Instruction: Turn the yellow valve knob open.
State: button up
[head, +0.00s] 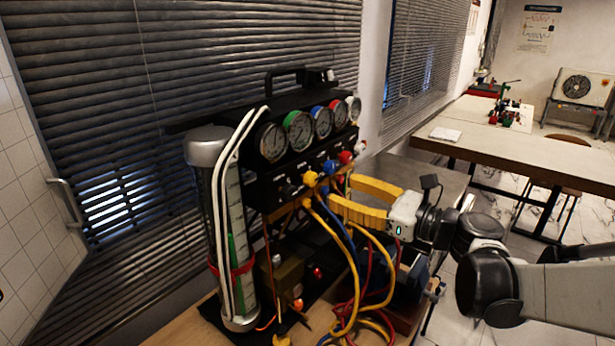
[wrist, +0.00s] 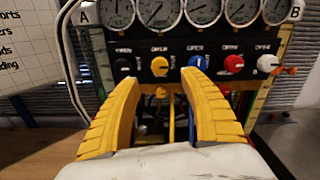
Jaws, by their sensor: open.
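The yellow valve knob (wrist: 159,66) is on the black panel of the gauge rig, second from the left in the row of knobs. In the head view it (head: 310,178) faces my gripper. My gripper (head: 340,192), with two ribbed yellow fingers, is open and empty in front of the panel. In the wrist view the fingertips (wrist: 161,77) stand wide apart, with the yellow knob showing between and just above them. No contact with the yellow knob shows.
The black knob (wrist: 123,66) is left of the yellow one; the red (wrist: 233,63) and white (wrist: 267,63) knobs are to the right. Gauges (head: 299,131) sit above. Yellow, blue and red hoses (head: 346,265) hang below. A clear cylinder (head: 226,225) stands at the rig's left.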

aim_at(314, 181)
jog(key=b+x, duration=0.1)
jog(key=x, duration=0.7)
jog(key=shift+w+a+b, duration=0.2)
jog(key=shift+a+b, duration=0.1)
jog(key=shift+c, duration=0.2)
grip_shut()
